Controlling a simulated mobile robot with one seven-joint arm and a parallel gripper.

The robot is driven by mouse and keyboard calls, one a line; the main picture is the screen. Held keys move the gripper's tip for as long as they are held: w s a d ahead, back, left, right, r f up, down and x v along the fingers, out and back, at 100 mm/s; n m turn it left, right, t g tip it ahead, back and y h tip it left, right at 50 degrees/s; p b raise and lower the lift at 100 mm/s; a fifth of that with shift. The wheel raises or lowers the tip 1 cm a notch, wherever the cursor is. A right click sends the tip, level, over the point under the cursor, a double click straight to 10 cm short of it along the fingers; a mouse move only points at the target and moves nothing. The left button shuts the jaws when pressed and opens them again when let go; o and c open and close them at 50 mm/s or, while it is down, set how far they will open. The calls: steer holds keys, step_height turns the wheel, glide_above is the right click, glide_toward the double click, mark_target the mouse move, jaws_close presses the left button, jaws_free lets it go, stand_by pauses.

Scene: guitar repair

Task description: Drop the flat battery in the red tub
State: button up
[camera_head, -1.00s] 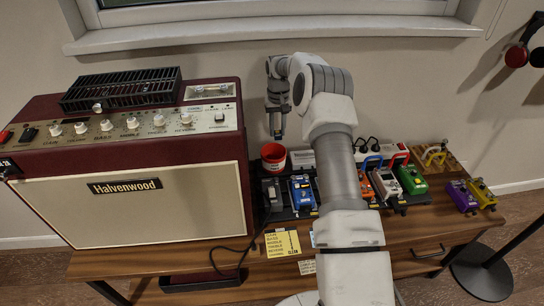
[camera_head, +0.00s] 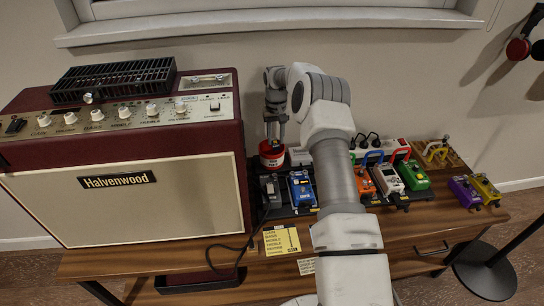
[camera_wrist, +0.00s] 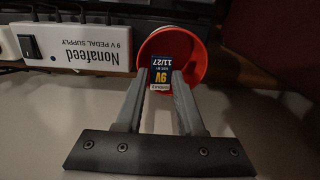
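The battery (camera_wrist: 161,72), dark blue with yellow "9V" print, is between the fingertips of my gripper (camera_wrist: 161,82) in the wrist view. My gripper is shut on it, over the mouth of the red tub (camera_wrist: 198,56). The tub's red inner wall shows behind the battery. In the head view the red tub (camera_head: 272,158) stands at the back of the bench beside the amplifier, and my gripper (camera_head: 274,140) points down at its opening. The battery cannot be made out in the head view.
A white pedal supply (camera_wrist: 85,47) lies close to the tub. The maroon amplifier (camera_head: 140,190) rises to the left. A blue pedal (camera_head: 301,190) and several other pedals stand in front and to the right. The wall is close behind the tub.

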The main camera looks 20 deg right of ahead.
steer(key=o, duration=0.4)
step_height(320, 180, up, 18)
steer(key=p, duration=0.4)
steer(key=shift+f, duration=0.25)
steer(key=s+a+r+n+t, duration=0.1)
steer(key=s+a+r, duration=0.4)
steer(key=s+r, duration=0.35)
steer(key=s+a+r+n+t, duration=0.1)
steer(key=s+a+r, duration=0.3)
steer(key=s+r, duration=0.45)
steer(key=s+a+f+t, duration=0.1)
steer(key=s+a+t, duration=0.1)
steer(key=s, duration=1)
steer(key=s+a+f+t, duration=0.1)
steer(key=s+a+t, duration=0.15)
steer(key=s, duration=1.05)
step_height(320, 180, up, 14)
steer(key=p, duration=1.3)
steer(key=shift+f+g, duration=0.25)
steer(key=shift+g, duration=0.2)
